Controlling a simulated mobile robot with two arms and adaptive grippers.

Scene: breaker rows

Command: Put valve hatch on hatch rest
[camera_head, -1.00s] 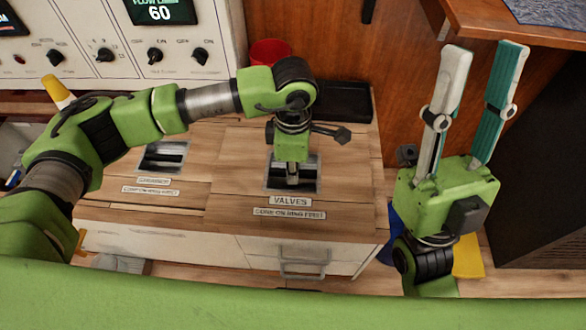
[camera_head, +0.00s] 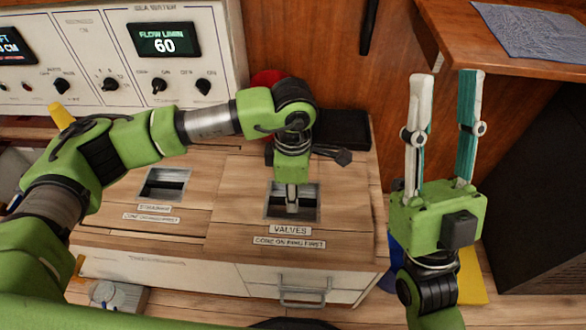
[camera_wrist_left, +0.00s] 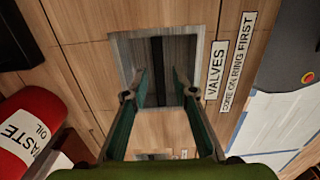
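The valve hatch (camera_head: 240,220) is a wooden panel flush in the counter top, labelled VALVES, with a metal recessed pull (camera_head: 310,212). The recess also shows in the left wrist view (camera_wrist_left: 200,48). My left gripper (camera_head: 291,208) points down at this recess. In the left wrist view its two fingers (camera_wrist_left: 160,78) are apart, with a dark slot and a bar between them; contact is not clear. My right gripper (camera_head: 445,80) is raised at the right, fingers up, apart and empty. I cannot make out which thing is the hatch rest.
A second hatch with its own recess (camera_head: 163,184) lies left of the valve hatch. A black tray (camera_head: 345,130) and a red container (camera_head: 266,78) stand behind. The control panel (camera_head: 130,50) borders the counter at the back. A red waste oil can (camera_wrist_left: 25,125) shows in the left wrist view.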

